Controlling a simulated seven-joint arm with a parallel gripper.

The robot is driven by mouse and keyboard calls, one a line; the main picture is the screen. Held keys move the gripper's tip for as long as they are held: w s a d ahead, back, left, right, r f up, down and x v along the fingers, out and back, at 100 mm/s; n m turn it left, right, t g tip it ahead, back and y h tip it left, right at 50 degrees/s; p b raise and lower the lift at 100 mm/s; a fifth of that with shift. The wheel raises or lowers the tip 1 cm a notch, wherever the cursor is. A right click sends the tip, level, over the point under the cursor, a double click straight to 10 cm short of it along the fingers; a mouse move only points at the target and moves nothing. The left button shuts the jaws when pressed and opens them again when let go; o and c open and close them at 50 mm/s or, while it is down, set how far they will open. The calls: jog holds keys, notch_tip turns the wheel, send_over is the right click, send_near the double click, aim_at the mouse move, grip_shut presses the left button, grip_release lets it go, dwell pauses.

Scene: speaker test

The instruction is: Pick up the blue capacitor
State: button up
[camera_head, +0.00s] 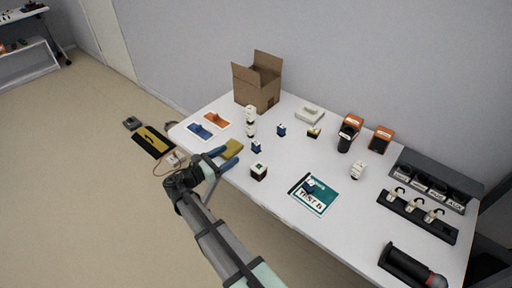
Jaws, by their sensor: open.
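Several small blue parts that could be the blue capacitor are on the white table (330,150). One blue part (281,130) stands near the middle back. Another blue part (256,147) stands closer to the front edge, right of my gripper. A third blue part (310,185) lies on the teal TEST B card (322,204). I cannot tell which is the capacitor.
An open cardboard box (257,84) stands at the back left. White cylinders (250,115) and a dark cube with a white top (258,172) stand near the blue parts. Orange-and-black devices (349,132) and black racks (418,215) are on the right. The table's centre is fairly clear.

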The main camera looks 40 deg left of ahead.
aim_at(253, 145)
notch_tip(253, 145, down, 2)
jog(key=shift+w+f, duration=0.15)
jog(key=shift+w, duration=0.1)
jog(key=w, duration=0.2)
jog(key=w+d, duration=0.1)
jog(key=w, duration=0.5)
jog(key=shift+d, duration=0.2)
jog(key=shift+w+d, duration=0.25)
jog(key=shift+w, duration=0.6)
jog(key=shift+w+d, duration=0.2)
jog(key=shift+w, duration=0.6)
jog(key=shift+w+d, duration=0.25)
jog(key=shift+w, duration=0.6)
jog(key=shift+c, duration=0.3)
jog(key=c, duration=1)
